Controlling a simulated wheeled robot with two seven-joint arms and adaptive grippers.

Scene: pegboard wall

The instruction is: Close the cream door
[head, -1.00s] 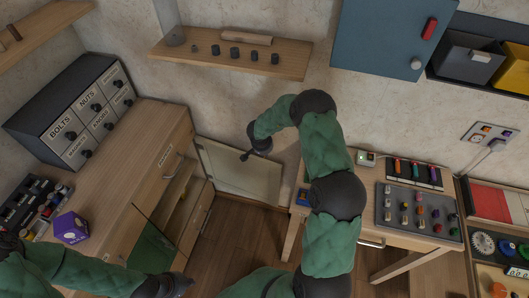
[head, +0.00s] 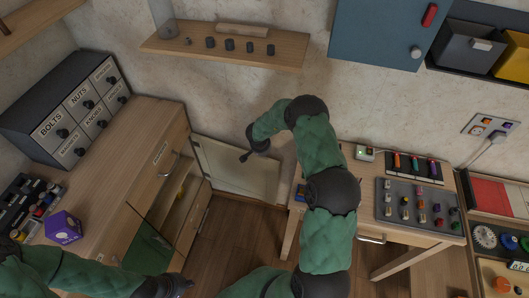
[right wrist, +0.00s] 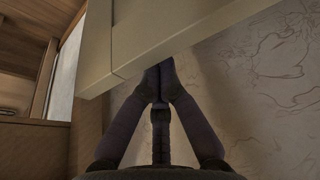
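The cream door (head: 222,166) stands open at the low left cabinet, its panel near the back wall. A pale edge of the door (right wrist: 190,40) fills the upper middle of the right wrist view. My right gripper (head: 244,157) is at the door's upper edge in the head view. In the right wrist view its fingers (right wrist: 160,65) come together close under the door edge, with no object seen between them. Whether they touch the door is unclear. My left gripper (head: 180,285) is low at the bottom edge, beside the cabinet's glass door; its finger opening is unclear.
The wooden cabinet (head: 150,180) has an open front and a glass door (head: 148,250). A purple box (head: 63,227) stands on its top. A small table (head: 355,185) with a tool tray (head: 410,222) stands right. Wooden floor (head: 240,240) lies between.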

